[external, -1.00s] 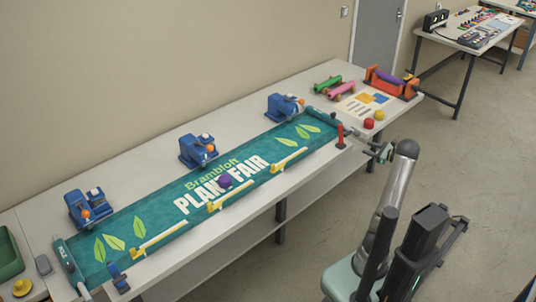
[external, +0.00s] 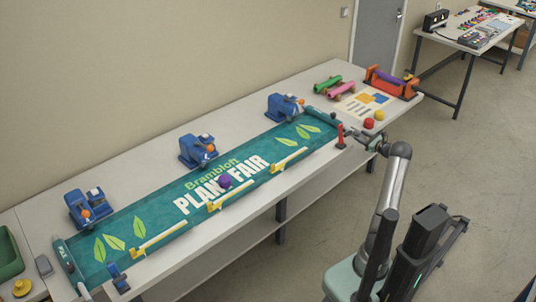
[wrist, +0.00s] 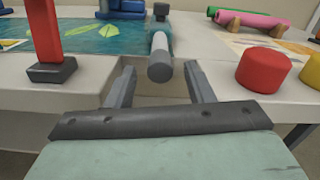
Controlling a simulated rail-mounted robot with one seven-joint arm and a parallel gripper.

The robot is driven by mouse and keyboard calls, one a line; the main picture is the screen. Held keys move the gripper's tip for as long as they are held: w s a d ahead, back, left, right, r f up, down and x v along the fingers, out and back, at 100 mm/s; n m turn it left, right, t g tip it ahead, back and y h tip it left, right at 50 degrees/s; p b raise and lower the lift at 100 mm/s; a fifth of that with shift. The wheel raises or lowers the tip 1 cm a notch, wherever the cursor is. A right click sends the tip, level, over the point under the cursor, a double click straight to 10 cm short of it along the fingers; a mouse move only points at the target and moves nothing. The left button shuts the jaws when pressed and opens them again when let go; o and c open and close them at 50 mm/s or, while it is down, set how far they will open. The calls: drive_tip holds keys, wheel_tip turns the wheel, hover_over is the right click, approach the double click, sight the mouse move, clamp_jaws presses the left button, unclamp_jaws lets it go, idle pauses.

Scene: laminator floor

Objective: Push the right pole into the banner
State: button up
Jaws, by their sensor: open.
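The banner (external: 160,222) lies flat along the table, teal with "Brambloft Plant Fair" lettering. A teal sleeve (external: 322,117) runs across its right end. In the wrist view, the right pole (wrist: 160,60) is a grey rod sticking out of this end toward me, its round tip facing the camera. My gripper (wrist: 161,86) is open, with one finger on each side of the pole's line; the tip appears between or just beyond the fingertips. I cannot tell whether they touch. In the external view my gripper (external: 368,142) is at the table's front edge, beside the banner's right end.
A red post (wrist: 48,30) on a dark foot stands left of the fingers. A red knob (wrist: 265,70) and a yellow one (wrist: 312,72) sit to the right.

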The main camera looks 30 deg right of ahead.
sight(359, 135)
drive_tip(key=shift+x, duration=1.75)
clamp_jaws()
drive_tip(key=x, duration=0.4)
drive_tip(key=shift+w, duration=0.15)
unclamp_jaws()
